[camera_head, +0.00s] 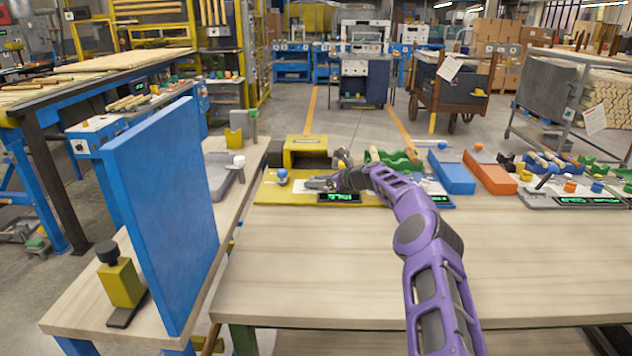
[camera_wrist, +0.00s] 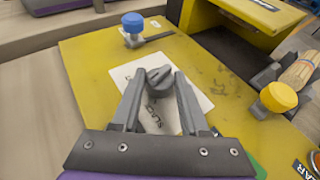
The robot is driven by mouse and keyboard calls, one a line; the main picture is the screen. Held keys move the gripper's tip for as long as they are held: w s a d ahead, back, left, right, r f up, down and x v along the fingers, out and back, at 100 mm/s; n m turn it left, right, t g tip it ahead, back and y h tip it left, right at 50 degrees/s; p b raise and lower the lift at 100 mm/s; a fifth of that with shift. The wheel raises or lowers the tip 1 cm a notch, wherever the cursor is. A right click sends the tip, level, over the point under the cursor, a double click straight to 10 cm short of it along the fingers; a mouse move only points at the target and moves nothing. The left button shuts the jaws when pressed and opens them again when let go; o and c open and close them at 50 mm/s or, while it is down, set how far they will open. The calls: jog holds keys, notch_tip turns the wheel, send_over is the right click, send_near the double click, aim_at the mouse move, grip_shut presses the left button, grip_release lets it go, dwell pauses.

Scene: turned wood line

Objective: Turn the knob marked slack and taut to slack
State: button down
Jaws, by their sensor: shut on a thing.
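The grey knob (camera_wrist: 159,80) sits on a white label card (camera_wrist: 203,101) on a yellow plate (camera_wrist: 88,66) in the wrist view. The word SLACK reads on the card below the knob; the TAUT mark cannot be made out. My gripper (camera_wrist: 158,88) has its two fingers closed on either side of the knob. In the head view my gripper (camera_head: 318,184) reaches low over the yellow plate (camera_head: 268,192), and the knob cannot be made out there.
A blue knob (camera_wrist: 133,24) and a yellow knob (camera_wrist: 277,98) stand near the card. A yellow machine block (camera_head: 305,146) rises behind. A blue upright panel (camera_head: 165,215) stands at left. The front of the wooden table (camera_head: 320,270) is clear.

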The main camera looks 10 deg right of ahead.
dwell(0.5)
jog(key=shift+c, duration=2.1)
grip_release()
jog(key=shift+s+d+r, duration=0.3)
jog(key=shift+d, duration=0.1)
jog(key=p+v, duration=0.1)
jog(key=v, duration=1.5)
jog(key=shift+d+f, duration=0.1)
